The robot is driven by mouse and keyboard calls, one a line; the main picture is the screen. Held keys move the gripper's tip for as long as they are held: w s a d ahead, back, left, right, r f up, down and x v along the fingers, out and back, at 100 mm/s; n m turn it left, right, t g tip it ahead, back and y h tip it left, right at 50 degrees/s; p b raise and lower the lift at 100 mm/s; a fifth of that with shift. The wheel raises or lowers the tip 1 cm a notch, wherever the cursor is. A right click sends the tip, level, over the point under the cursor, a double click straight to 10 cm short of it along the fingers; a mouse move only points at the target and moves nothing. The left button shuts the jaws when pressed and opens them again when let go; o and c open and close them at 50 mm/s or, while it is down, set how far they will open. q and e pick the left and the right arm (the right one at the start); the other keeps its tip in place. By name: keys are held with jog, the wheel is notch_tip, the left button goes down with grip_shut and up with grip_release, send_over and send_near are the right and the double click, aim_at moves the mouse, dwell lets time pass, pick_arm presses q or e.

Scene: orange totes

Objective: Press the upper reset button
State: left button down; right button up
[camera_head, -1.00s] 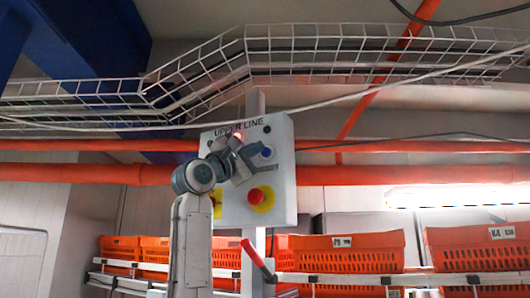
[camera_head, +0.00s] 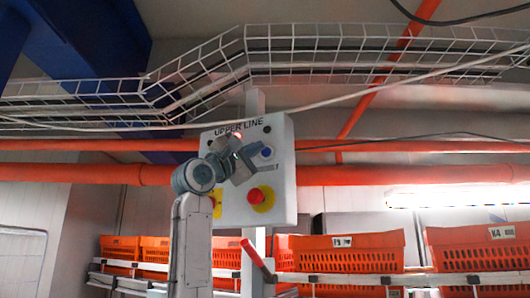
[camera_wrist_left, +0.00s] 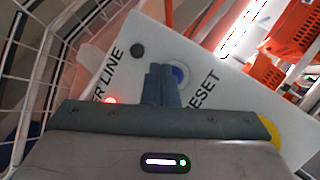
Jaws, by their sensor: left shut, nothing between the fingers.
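The white control panel (camera_head: 286,200), labelled UPPER LINE, hangs on a pale post. Its blue reset button (camera_head: 267,152) is at the upper right, just beyond my left gripper (camera_head: 249,153), which is shut and empty in front of the panel. In the left wrist view, the shut fingers (camera_wrist_left: 161,74) overlap the left edge of the blue button (camera_wrist_left: 178,75), beside the RESET lettering. I cannot tell whether the fingertips touch the button. My right gripper is not in view.
A red mushroom button (camera_head: 257,196) on a yellow disc sits lower on the panel. Orange totes (camera_head: 347,252) line a rack behind. A red-handled lever (camera_head: 254,255) stands below the panel.

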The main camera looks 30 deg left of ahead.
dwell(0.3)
pick_arm(q)
jog(key=shift+w, duration=0.15)
jog(key=shift+w, duration=0.3)
jog(key=shift+w+p, duration=0.35)
jog(key=shift+w, duration=0.1)
dwell(0.7)
jog(key=shift+s, duration=0.2)
jog(key=shift+s+b, duration=0.6)
jog(key=shift+s, duration=0.05)
